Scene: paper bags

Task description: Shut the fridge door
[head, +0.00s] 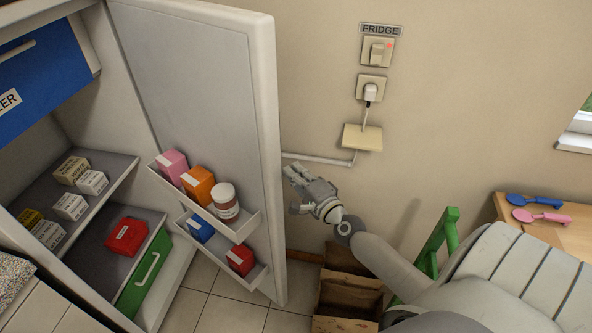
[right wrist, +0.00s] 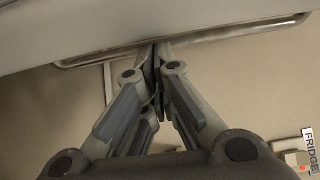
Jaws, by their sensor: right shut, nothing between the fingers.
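The fridge door (head: 212,90) stands wide open, swung out to the right of the fridge body (head: 110,70). Its inner face has two white shelves holding cartons and a jar. My right gripper (head: 290,172) is beside the door's free edge, on its outer side, near the wall. It is shut and empty. In the right wrist view my right gripper's fingertips (right wrist: 157,48) meet close to a pale edge with a metal bar, probably the door (right wrist: 100,28); I cannot tell whether they touch it. My left gripper is not in view.
Inside the fridge are shelves with small boxes, a blue drawer (head: 40,75) and a green drawer (head: 146,272). A wall switch labelled FRIDGE (head: 377,52) and a plugged socket (head: 370,88) are behind. Paper bags (head: 345,292) stand on the floor right of the door. A wooden table (head: 555,232) is at right.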

